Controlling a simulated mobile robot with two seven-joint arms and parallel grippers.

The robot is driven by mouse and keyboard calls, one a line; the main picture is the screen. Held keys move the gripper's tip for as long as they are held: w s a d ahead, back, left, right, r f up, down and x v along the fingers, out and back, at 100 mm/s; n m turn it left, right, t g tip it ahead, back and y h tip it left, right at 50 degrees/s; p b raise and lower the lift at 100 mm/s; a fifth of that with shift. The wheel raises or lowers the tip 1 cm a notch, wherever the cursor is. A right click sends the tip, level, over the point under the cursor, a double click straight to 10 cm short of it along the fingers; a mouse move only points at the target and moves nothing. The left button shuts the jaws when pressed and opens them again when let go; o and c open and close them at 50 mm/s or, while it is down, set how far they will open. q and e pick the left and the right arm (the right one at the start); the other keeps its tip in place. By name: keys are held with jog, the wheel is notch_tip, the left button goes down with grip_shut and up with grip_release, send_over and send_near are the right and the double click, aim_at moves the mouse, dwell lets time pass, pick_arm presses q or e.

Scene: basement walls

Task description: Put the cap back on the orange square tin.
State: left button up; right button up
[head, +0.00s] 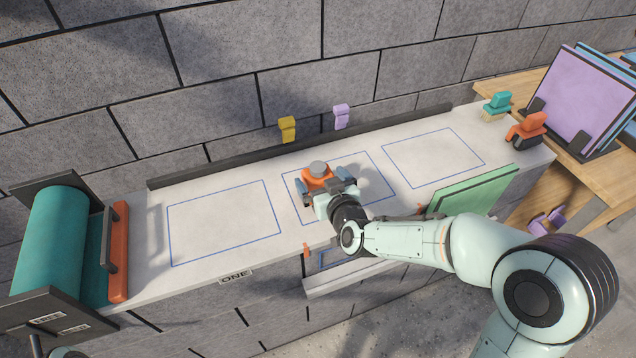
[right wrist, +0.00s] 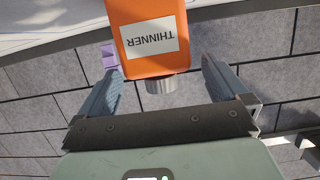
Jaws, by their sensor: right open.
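The orange square tin (head: 316,184) stands upright in the middle blue outlined area of the bench. A grey round cap (head: 318,167) sits at its top, and whether it is fully seated cannot be told. In the right wrist view the tin (right wrist: 148,62) appears upside down with a THINNER label, and the ridged silver-grey cap (right wrist: 160,84) is against its top end. My right gripper (head: 328,184) is open at the tin; in the right wrist view its fingers (right wrist: 161,68) are spread to either side of the cap, with visible gaps. My left gripper does not show.
A teal roll (head: 52,232) in a dark stand is at the bench's left end. A green panel (head: 474,192) stands at the front right. Yellow (head: 287,129) and purple (head: 341,116) clips are along the back rail. The left (head: 224,223) and right outlined areas are clear.

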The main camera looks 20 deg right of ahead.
jog(key=x, duration=0.5)
jog(key=shift+w+d+r, duration=0.1)
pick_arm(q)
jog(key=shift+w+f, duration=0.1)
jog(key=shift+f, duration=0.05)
pick_arm(e)
jog(key=shift+r, duration=0.1)
jog(key=c, duration=1.4)
pick_arm(q)
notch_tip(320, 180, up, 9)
jog(key=p, duration=0.9)
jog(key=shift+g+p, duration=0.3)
pick_arm(e)
notch_tip(320, 180, up, 20)
